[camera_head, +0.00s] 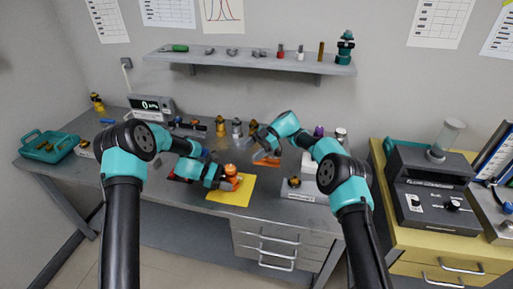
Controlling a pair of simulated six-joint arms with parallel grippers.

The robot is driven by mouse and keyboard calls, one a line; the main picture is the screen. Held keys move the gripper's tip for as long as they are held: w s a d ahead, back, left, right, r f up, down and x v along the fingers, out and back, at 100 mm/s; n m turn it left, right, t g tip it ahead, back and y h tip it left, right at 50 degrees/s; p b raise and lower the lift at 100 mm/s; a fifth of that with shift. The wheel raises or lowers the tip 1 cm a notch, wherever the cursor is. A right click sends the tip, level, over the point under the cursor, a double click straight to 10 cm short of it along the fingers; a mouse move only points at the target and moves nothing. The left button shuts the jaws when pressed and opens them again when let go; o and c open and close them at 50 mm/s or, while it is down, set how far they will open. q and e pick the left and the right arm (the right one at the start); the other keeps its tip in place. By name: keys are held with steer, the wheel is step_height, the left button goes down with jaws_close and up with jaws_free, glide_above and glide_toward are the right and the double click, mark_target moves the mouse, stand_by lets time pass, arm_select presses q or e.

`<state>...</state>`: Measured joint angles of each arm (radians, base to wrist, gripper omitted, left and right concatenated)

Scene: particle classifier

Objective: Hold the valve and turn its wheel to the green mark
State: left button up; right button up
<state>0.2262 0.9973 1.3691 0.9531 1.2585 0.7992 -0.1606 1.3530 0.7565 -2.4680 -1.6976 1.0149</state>
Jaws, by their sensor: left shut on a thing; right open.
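The valve (231,170) is a small orange-topped piece at the upper edge of the yellow mat (232,195), largely hidden by my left gripper. My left gripper (229,184) comes in from the left and is shut on the valve, low over the mat. My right gripper (265,158) is open and empty, with orange fingers, behind and to the right of the valve, apart from it. The wheel's details and the green mark are too small or hidden to make out.
Several small fittings (220,126) stand along the back of the bench. A teal tray (50,145) is at the far left, a display box (152,106) at the back. A small block (294,183) stands right of the mat. A yellow cabinet (420,240) is at the right.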

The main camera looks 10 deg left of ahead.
steer(key=shift+v, duration=0.95)
arm_select(q)
steer(key=o, duration=1.4)
steer(key=shift+o, duration=0.2)
steer(key=v, duration=1.2)
